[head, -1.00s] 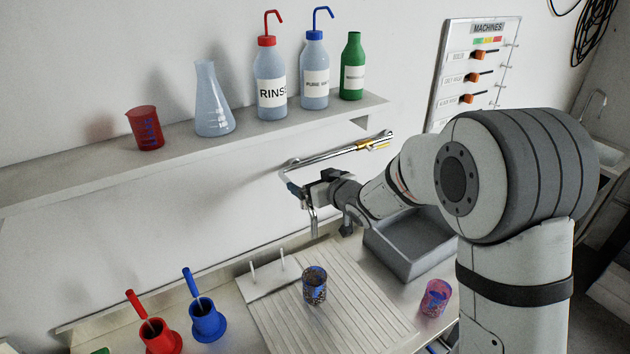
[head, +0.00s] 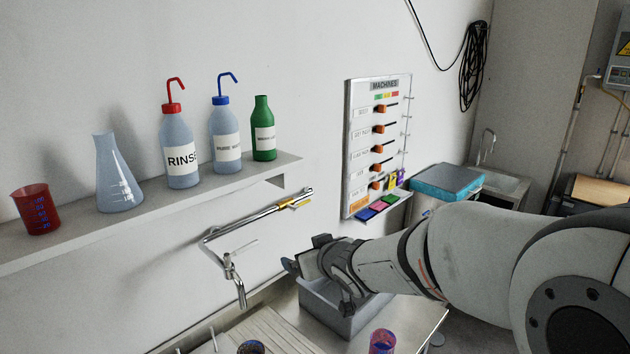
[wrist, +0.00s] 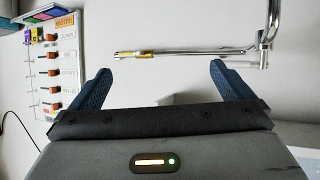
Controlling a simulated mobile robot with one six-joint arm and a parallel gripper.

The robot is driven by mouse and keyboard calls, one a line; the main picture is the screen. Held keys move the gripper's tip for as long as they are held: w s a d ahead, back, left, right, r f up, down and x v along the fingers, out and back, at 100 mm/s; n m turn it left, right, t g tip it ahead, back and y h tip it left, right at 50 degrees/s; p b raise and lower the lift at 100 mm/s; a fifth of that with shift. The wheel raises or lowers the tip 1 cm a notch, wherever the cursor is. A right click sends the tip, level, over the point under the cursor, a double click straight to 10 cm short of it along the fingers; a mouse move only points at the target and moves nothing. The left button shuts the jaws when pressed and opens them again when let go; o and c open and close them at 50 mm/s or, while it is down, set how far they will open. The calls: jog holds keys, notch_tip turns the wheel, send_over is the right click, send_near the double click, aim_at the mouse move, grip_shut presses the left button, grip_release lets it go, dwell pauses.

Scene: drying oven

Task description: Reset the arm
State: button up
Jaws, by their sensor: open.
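The chrome tap pipe (wrist: 190,52) runs along the wall beyond the fingers. My gripper appears apart from the tap. My arm comes in from the right side of the head view.
A shelf (head: 150,222) above the counter carries a red beaker (head: 36,210), a flask (head: 116,180) and several bottles. The machines board (head: 376,150) hangs on the wall. Two patterned cups, one dark (head: 250,348) and one pink-blue (head: 382,342), show at the bottom edge.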

jog(key=s+d+f+m+g+h+b, duration=0.1)
jog(key=s+d+m+h, duration=0.15)
jog(key=s+d, duration=0.35)
jog(key=s+d+f+m+g+h+b, duration=0.1)
jog(key=s+d+m+g+h, duration=0.2)
jog(key=d, duration=0.6)
jog(key=s+d+f+g, duration=0.1)
jog(key=s+d+f, duration=0.1)
jog(key=s, duration=0.6)
jog(key=s+d+f+m+g, duration=0.1)
jog(key=s+d+g, duration=0.1)
jog(key=s, duration=0.7)
jog(key=shift+f+g+b, duration=0.3)
jog(key=shift+f+b, duration=0.1)
jog(key=shift+b, duration=0.05)
jog(key=shift+w+d, duration=0.1)
